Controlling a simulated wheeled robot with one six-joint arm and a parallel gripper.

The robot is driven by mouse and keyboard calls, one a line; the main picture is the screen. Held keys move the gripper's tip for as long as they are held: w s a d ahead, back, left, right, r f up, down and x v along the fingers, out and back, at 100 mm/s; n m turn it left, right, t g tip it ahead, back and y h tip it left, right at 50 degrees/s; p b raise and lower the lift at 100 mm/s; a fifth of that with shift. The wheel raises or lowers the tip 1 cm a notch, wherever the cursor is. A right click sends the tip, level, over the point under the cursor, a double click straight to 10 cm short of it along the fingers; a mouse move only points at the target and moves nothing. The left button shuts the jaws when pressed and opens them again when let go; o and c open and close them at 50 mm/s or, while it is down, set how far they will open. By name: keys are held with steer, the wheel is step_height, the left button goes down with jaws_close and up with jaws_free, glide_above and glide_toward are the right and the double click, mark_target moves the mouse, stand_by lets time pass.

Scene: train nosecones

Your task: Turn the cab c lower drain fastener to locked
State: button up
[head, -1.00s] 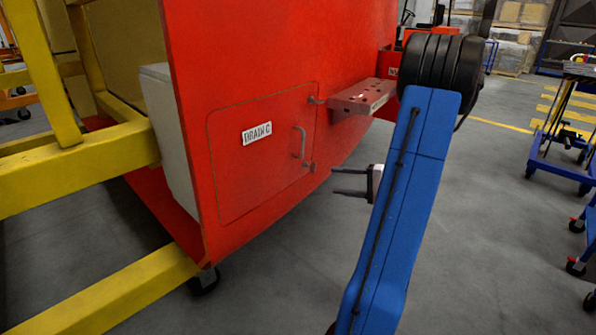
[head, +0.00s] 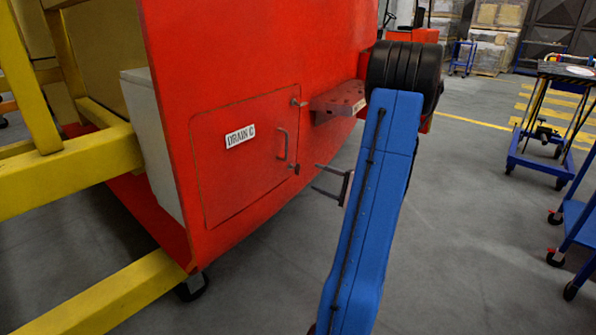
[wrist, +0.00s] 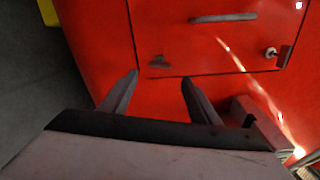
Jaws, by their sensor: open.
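The red drain C door (head: 245,185), with a white "DRAIN C" label, is flush in the red nosecone side. The lower fastener (head: 294,169) is a small dark knob at the door's lower right corner; in the wrist view it is a dark, low piece (wrist: 158,62) whose turn position I cannot make out. The upper fastener (head: 299,103) shows in the wrist view with a silver centre (wrist: 270,52). My gripper (head: 316,177) is open and empty, to the right of the lower fastener and apart from it. In the wrist view its fingertips (wrist: 160,76) lie either side of the fastener's line.
A door handle (head: 282,145) stands out between the fasteners. A red perforated step bracket (head: 340,102) juts out above my gripper. A yellow frame (head: 70,165) stands at left. Blue carts (head: 545,150) stand at right, with clear grey floor between.

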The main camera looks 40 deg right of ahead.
mark_target(298, 173)
steer(key=w, duration=0.3)
steer(key=w+a, duration=0.1)
steer(key=w, duration=0.6)
steer(key=shift+w+a, duration=0.25)
steer(key=c, duration=1.1)
